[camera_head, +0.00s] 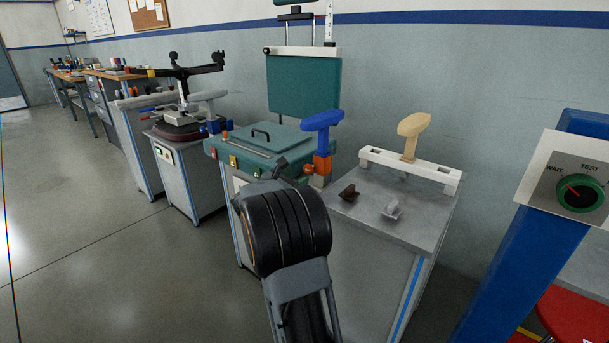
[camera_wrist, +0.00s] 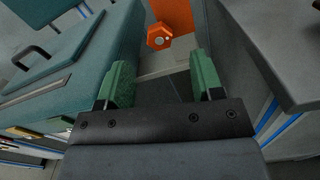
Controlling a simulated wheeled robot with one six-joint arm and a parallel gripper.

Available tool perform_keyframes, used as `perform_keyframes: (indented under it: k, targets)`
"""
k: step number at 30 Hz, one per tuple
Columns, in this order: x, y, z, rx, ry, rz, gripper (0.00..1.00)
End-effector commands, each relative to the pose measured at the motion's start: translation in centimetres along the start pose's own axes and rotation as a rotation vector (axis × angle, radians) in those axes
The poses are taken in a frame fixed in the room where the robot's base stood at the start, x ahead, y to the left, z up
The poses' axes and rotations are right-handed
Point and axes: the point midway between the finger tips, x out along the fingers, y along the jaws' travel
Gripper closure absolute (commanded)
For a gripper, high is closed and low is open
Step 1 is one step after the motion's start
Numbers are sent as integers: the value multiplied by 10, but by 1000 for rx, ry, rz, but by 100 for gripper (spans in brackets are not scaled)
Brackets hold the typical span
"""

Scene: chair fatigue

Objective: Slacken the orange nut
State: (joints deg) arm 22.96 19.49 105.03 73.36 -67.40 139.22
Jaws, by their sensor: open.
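The orange nut (camera_wrist: 159,36) has a pale round centre and sits on an upright orange block (camera_wrist: 174,14) in the wrist view. In the head view the nut (camera_head: 309,169) is low on the left side of the orange block (camera_head: 322,164), under a blue T-shaped handle (camera_head: 322,121). My gripper (camera_wrist: 160,68) is open, with its two green fingers apart and nothing between them. The nut lies just beyond the fingertips, roughly in line with the gap, and looks clear of both fingers. In the head view my arm hides most of my gripper.
A grey bench (camera_head: 420,215) with a white rail, a tan handle (camera_head: 412,132) and two small clamps stands close on the right. A blue post with a dial panel (camera_head: 577,190) is at far right. Open floor lies at left.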

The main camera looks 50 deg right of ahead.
Motion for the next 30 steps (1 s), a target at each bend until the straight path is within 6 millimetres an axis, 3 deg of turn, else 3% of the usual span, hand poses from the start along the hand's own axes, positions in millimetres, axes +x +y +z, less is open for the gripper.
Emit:
perform_keyframes:
  k: [3, 9, 23, 30]
  targets:
    - [20, -1, -1, 1, -1, -2, 39]
    - [41, 0, -1, -1, 0, -1, 39]
    - [51, 0, 0, -1, 0, 1, 39]
    - [50, 0, 0, -1, 0, 1, 59]
